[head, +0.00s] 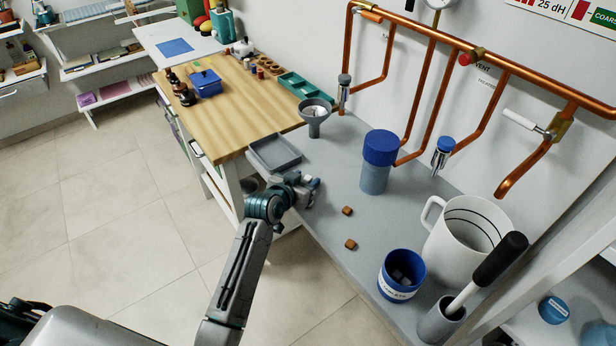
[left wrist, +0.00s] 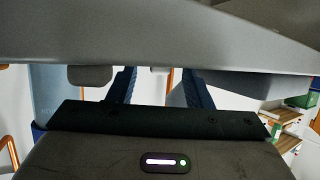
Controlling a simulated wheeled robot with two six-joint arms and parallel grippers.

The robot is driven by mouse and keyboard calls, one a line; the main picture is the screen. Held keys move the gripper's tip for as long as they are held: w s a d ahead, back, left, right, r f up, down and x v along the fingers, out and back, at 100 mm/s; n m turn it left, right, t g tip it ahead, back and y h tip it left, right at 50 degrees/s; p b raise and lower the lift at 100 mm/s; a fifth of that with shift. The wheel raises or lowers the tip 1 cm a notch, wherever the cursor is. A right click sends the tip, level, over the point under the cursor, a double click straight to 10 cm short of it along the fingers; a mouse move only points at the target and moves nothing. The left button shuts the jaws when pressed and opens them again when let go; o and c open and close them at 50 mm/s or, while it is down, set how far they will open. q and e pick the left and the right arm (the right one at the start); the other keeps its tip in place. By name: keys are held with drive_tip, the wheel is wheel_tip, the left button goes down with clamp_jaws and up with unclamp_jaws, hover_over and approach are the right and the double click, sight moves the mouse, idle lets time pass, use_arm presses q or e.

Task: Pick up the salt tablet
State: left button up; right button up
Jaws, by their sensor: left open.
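A blue tub (head: 387,290) with a partly readable label ending in "TABLETS" stands near the counter's front edge. Dark greyish pieces (head: 402,277) lie inside it; I cannot tell single salt tablets apart well. Two small brown cubes (head: 347,211) (head: 350,244) lie apart on the counter, left of the tub. My left gripper (head: 313,187) is at the counter's front edge, beyond the cubes and well away from the tub. In the left wrist view its two dark blue fingers (left wrist: 158,88) stand apart, with no object clearly held between them. My right gripper is not visible.
On the grey counter (head: 335,180) stand a blue-lidded cylinder (head: 375,178), a white jug (head: 455,235), a grey holder with a black-handled tool (head: 440,320), a funnel (head: 314,125) and a shallow grey tray (head: 262,160). Copper pipes (head: 430,100) run along the wall.

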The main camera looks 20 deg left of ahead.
use_arm(q)
clamp_jaws()
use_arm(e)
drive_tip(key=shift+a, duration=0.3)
use_arm(q)
drive_tip(key=shift+r, duration=0.1)
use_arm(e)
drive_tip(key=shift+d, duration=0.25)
